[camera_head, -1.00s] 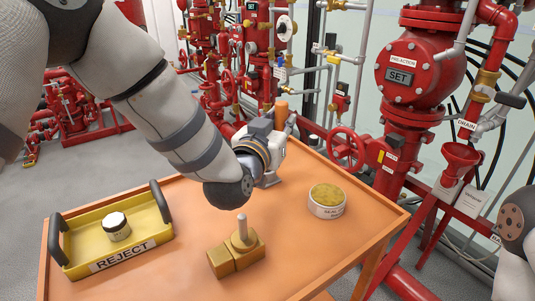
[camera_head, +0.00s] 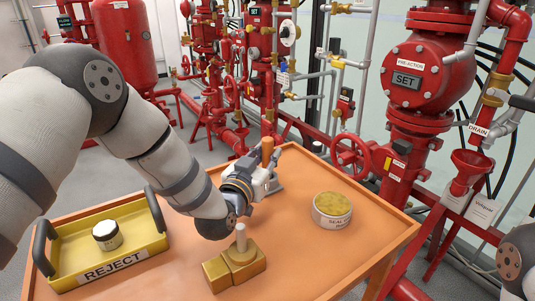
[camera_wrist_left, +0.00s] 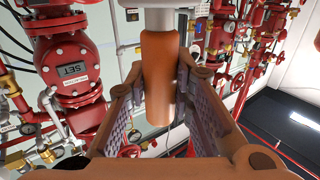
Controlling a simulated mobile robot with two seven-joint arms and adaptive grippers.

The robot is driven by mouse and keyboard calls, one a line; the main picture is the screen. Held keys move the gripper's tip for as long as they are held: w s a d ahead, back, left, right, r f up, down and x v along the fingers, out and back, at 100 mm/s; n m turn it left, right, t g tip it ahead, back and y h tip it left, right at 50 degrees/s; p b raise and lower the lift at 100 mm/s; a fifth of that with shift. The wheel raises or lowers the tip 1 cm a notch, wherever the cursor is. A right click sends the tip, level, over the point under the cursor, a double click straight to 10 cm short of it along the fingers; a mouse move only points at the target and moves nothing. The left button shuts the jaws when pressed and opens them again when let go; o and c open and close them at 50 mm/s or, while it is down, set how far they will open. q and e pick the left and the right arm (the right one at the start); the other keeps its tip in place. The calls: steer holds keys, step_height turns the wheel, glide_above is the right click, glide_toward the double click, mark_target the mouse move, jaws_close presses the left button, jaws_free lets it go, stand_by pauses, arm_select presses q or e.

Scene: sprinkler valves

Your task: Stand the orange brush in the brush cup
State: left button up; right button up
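The orange brush (camera_head: 267,147) stands roughly upright at my left gripper (camera_head: 264,175), its handle end up. In the left wrist view the orange handle (camera_wrist_left: 158,80) lies between the two fingers of my left gripper (camera_wrist_left: 162,95), which look closed on it. A pale grey part (camera_wrist_left: 170,15) joins the handle at the picture's top. In the head view, the gripper hides the brush's lower end. I cannot tell which thing is the brush cup. My right gripper is out of view; only part of my right arm shows at the right edge.
The orange table (camera_head: 330,262) holds a yellow REJECT tray (camera_head: 140,257) with a jar (camera_head: 107,235) in it. A brass block with a grey post (camera_head: 236,265) stands in front of my left gripper. A round tin (camera_head: 332,212) stands to the right. Red pipes and valves rise behind.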

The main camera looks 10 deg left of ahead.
mark_target(265, 155)
arm_select(q)
steer(key=o, duration=0.4)
steer(key=shift+c, duration=0.2)
steer(key=shift+r, duration=0.35)
steer(key=s, duration=0.3)
steer(key=s+a+p, duration=0.1)
steer(key=s, duration=0.2)
steer(key=shift+s+a, duration=0.15)
steer(key=shift+s, duration=0.15)
steer(key=shift+s+f, duration=0.15)
steer(key=shift+s, duration=0.25)
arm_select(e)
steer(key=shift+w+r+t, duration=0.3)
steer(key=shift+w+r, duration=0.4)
